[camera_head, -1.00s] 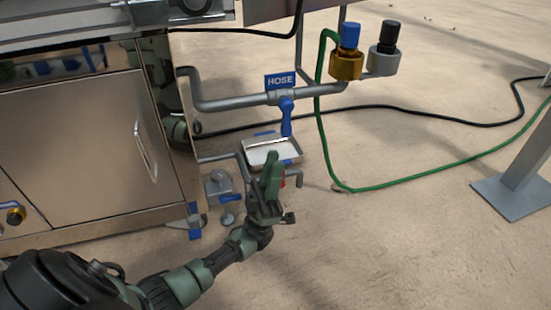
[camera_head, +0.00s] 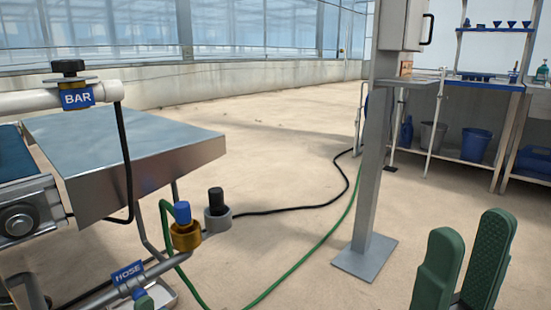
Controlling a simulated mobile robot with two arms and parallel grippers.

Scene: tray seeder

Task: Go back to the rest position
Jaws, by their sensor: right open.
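My right gripper (camera_head: 462,264) shows at the lower right of the head view. Its two green fingers point up and stand apart, with nothing between them. It hangs over bare floor, to the right of the grey post (camera_head: 372,170) and apart from it. The rest of the right arm is below the picture.
At left stand the metal machine table (camera_head: 130,150), the pipe marked BAR (camera_head: 40,101), and the HOSE pipe (camera_head: 150,272) with its brass fitting (camera_head: 186,236). A green hose (camera_head: 310,254) crosses the floor. A workbench (camera_head: 480,85) stands far right.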

